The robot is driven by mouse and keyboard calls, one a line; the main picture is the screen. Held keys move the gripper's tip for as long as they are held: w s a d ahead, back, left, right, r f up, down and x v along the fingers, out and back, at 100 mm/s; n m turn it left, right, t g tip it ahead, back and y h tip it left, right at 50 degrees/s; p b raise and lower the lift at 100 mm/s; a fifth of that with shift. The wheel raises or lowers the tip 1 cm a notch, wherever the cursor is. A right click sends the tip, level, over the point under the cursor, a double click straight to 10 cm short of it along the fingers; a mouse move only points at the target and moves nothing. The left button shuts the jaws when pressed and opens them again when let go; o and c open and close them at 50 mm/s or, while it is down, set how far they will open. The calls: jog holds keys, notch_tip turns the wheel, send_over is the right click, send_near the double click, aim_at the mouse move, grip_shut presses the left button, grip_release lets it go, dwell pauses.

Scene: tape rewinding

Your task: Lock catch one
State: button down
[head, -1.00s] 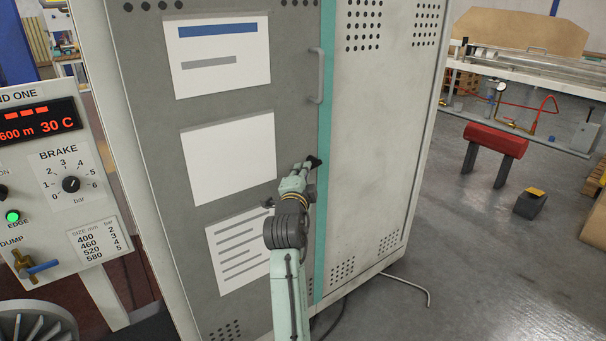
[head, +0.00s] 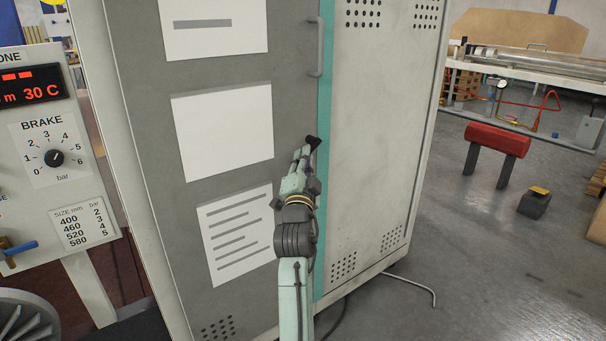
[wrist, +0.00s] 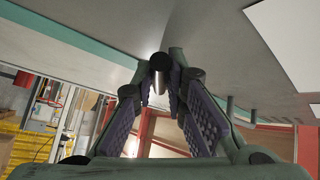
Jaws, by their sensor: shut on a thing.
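A tall cabinet has a grey door (head: 150,120) with a teal strip (head: 325,90) along its right edge. A small dark catch (head: 314,141) sits by that edge, below the grey bar handle (head: 315,48). My gripper (head: 306,152) is at the catch and is shut on it. In the wrist view my gripper's fingers (wrist: 163,80) close around a dark round-ended piece (wrist: 159,64), which looks like the catch's lever. The fingers partly hide the catch, and I cannot tell whether it is latched.
A control panel with a brake dial (head: 54,158) stands at the left. Paper sheets (head: 222,124) are fixed on the door. A red roll on a stand (head: 497,138) and a small dark block (head: 533,204) are on the open floor at the right.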

jog(key=w+d+f+n+t+y+b, duration=0.1)
jog(key=n+y+b, duration=0.3)
jog(key=n+b, duration=0.1)
jog(key=d+n+t+y+b, duration=0.1)
jog(key=n+y+b, duration=0.3)
jog(key=n+b, duration=0.2)
jog(key=w+d+f+n+y+b, duration=0.1)
jog(key=n+y+b, duration=0.4)
jog(key=b, duration=0.1)
jog(key=shift+w+d+f+n+t, duration=0.3)
jog(key=shift+d+n+t, duration=0.05)
jog(key=shift+n+t, duration=0.05)
jog(key=shift+r, duration=0.1)
jog(key=c, duration=1.6)
grip_release()
jog(key=shift+n, duration=0.3)
jog(key=v, duration=1.2)
